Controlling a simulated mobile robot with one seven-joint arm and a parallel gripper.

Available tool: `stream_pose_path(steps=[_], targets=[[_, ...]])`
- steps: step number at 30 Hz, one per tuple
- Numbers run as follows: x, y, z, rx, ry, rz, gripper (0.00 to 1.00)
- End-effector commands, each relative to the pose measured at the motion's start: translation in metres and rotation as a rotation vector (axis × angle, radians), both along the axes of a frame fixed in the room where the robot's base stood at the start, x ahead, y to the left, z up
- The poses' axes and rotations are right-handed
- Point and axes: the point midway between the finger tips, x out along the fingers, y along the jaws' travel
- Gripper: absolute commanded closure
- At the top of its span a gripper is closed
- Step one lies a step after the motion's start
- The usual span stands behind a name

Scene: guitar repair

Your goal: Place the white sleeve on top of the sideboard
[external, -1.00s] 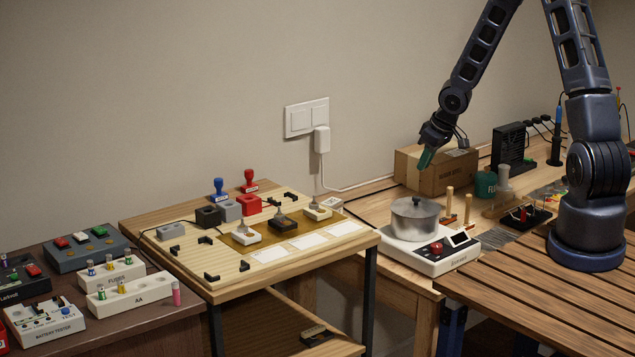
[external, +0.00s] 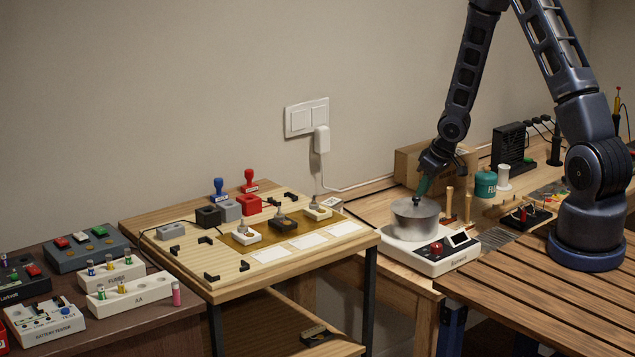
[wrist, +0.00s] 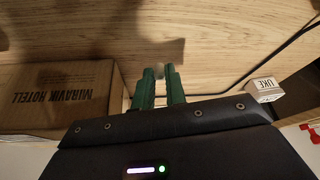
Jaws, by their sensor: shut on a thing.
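My gripper (external: 419,190) points down with its green fingertips at the lid of a metal pot (external: 414,224) in the external view. The green fingers (wrist: 160,88) show close together in the wrist view. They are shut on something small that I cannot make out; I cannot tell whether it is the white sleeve. A white spool-like piece (external: 503,178) stands beside a green tin, apart from my gripper. I cannot tell for sure which furniture is the sideboard; a dark brown cabinet top (external: 150,318) lies at the far left.
The pot stands on a white device (external: 430,258). A cardboard box (external: 408,165) is close behind my gripper and shows at left in the wrist view (wrist: 55,92). A light wood table (external: 225,288) holds stamps and blocks. The dark top is crowded with battery holders and testers.

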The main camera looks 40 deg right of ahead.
Motion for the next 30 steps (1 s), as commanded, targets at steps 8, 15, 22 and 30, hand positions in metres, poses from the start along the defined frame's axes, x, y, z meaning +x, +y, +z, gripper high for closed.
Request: stream_pose_path(steps=[8,15,22,30], targets=[[0.000,0.000,-0.023,0.000,0.000,0.000,1.00],[0.000,0.000,-0.024,0.000,0.000,0.000,1.00],[0.000,0.000,-0.026,0.000,0.000,0.000,0.75],[0.000,0.000,-0.026,0.000,0.000,0.000,0.65]])
